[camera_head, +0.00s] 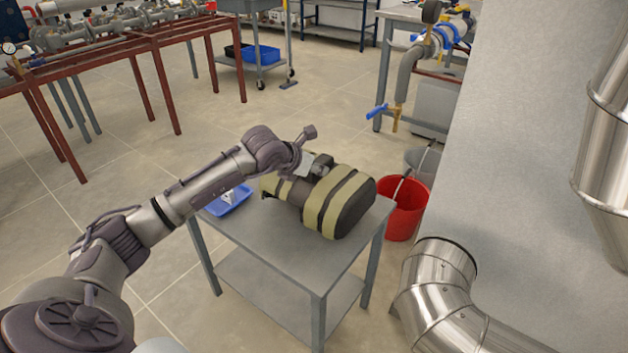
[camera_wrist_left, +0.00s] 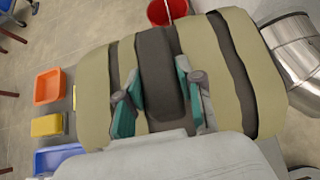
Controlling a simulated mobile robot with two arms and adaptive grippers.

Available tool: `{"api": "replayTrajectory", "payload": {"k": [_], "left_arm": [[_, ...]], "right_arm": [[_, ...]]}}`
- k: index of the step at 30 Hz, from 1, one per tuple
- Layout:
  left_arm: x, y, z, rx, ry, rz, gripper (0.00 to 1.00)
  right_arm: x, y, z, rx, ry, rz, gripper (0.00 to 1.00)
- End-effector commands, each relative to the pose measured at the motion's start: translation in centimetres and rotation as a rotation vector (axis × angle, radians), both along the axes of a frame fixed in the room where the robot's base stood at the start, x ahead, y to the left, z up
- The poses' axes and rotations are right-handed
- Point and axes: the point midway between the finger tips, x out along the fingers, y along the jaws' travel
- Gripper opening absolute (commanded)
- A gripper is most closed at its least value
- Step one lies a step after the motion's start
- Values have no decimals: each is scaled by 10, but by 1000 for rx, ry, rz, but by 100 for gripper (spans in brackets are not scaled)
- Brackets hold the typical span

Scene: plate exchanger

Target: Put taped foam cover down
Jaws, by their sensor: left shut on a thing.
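The taped foam cover (camera_head: 347,205) is a dark, rounded body wrapped in wide olive-tan bands. It lies on its side at the top of the small grey table (camera_head: 285,258); I cannot tell whether it rests fully on it or hangs just above. My left gripper (camera_head: 315,166) reaches it from above. In the left wrist view, the teal-padded fingers of this gripper (camera_wrist_left: 158,98) are shut on the dark middle part of the cover (camera_wrist_left: 95,92), one finger on each side. The cover's underside is hidden. My right gripper is in neither view.
A blue tray (camera_head: 228,201) with a white item is at the table's left corner. The wrist view also shows an orange tray (camera_wrist_left: 49,86) and a yellow block (camera_wrist_left: 47,126). A red bucket (camera_head: 407,208) stands behind right, near a shiny metal pipe (camera_head: 437,290). The table's front is clear.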

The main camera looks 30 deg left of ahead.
Motion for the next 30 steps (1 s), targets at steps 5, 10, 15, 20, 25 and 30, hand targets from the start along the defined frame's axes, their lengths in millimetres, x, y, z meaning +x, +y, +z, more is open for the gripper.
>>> {"api": "replayTrajectory", "payload": {"k": [5, 10, 15, 20, 25, 30], "left_arm": [[0, 0, -27, 1, 4, 1, 0], [0, 0, -38, 1, 0, 1, 0], [0, 0, -37, 1, 0, 1, 0], [0, 0, -40, 1, 2, 1, 45], [0, 0, -40, 1, 2, 1, 62], [0, 0, -40, 1, 2, 1, 62]], "right_arm": [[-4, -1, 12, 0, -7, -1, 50], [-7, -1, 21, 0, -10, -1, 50], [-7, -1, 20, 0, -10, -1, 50], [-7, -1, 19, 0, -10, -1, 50], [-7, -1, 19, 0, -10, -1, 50], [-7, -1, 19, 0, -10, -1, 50]]}}
